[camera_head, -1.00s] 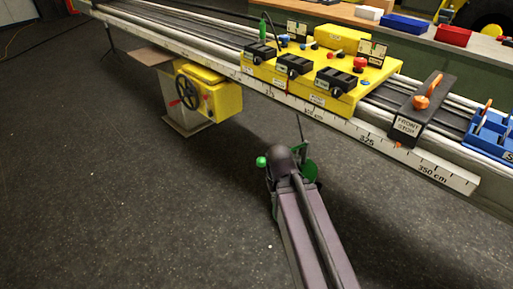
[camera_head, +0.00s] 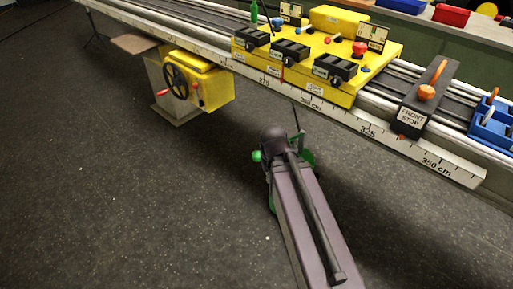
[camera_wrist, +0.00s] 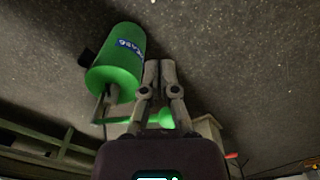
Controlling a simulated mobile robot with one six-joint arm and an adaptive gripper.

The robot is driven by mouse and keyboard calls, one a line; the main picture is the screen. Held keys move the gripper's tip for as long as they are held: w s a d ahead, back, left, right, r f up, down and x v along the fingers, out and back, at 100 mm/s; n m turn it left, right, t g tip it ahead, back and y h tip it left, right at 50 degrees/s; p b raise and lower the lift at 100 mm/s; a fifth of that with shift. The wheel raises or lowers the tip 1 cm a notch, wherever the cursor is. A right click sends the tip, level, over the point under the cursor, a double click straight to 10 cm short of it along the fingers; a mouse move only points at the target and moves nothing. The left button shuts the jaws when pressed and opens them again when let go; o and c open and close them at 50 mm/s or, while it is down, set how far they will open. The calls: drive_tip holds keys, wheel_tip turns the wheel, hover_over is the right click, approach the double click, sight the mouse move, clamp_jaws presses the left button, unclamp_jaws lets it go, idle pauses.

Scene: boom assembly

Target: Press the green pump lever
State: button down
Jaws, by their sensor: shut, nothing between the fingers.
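My gripper (camera_wrist: 159,68) is shut, its two fingers together and empty. In the wrist view a green cylinder (camera_wrist: 116,62) with a blue label, apparently the pump, lies left of the fingers. A thin green lever (camera_wrist: 164,119) with a rounded end passes across behind the finger bases; I cannot tell whether they touch it. In the head view my arm hides my fingers and most of the pump. The lever's green end (camera_head: 257,156) shows left of my arm's end, and a bit of green (camera_head: 308,160) shows on its right.
A long boom rail (camera_head: 300,95) with a scale runs beyond my arm. It carries a yellow carriage (camera_head: 345,95) with black blocks and a black front stop (camera_head: 428,95). A yellow box with a handwheel (camera_head: 213,90) stands left under the rail. The dark floor at left is clear.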

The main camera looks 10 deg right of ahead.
sight(258, 152)
drive_tip(key=w+r+n+p, duration=0.7)
drive_tip(key=w+r+p, duration=0.5)
drive_tip(key=w, duration=0.4)
drive_tip(key=shift+a+r, duration=0.25)
drive_tip(key=shift+a, duration=0.2)
drive_tip(key=shift+f, duration=0.25)
wheel_tip(258, 152, down, 14)
drive_tip(key=b, duration=1.3)
drive_tip(key=shift+r+b, duration=0.2)
drive_tip(key=shift+b, duration=0.15)
